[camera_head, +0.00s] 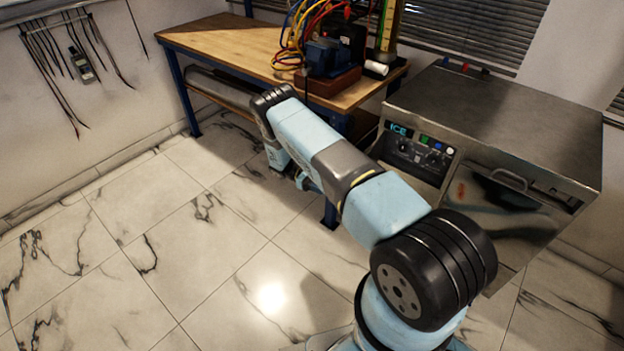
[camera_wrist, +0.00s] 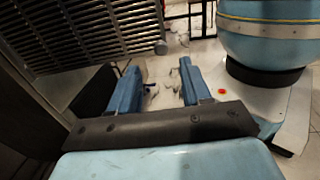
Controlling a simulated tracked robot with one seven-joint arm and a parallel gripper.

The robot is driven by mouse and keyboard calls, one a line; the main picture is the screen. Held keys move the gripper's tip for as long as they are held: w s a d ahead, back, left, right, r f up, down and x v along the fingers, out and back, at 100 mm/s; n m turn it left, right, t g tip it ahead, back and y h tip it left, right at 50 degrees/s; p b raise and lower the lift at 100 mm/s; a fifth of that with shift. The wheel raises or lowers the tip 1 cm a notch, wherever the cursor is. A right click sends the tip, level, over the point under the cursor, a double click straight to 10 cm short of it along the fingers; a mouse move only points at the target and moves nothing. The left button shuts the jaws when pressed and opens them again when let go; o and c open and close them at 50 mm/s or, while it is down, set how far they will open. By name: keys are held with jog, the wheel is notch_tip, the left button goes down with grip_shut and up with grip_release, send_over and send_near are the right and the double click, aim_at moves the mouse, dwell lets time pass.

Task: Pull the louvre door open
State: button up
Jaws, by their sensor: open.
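In the wrist view a dark louvred panel (camera_wrist: 85,32) with rows of slats fills the upper left; it looks like the louvre door. A small grey rounded piece (camera_wrist: 161,47) sits at its lower right corner; I cannot tell if it is a knob. My gripper (camera_wrist: 160,82) is open, its two blue fingers apart with floor showing between them. The fingers are below the panel in the picture and nothing is between them. In the head view the gripper is mostly hidden behind my arm, and no louvre door can be made out.
A steel ice machine (camera_head: 500,115) with a control panel and a front handle (camera_head: 509,179) stands right of my arm. A wooden workbench (camera_head: 225,40) with cables and a blue device (camera_head: 328,57) stands behind. Cables hang on the left wall. The tiled floor (camera_head: 190,225) at left is clear.

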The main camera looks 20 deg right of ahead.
jog(key=v, duration=0.8)
jog(key=shift+w, duration=0.15)
jog(key=shift+a, duration=0.1)
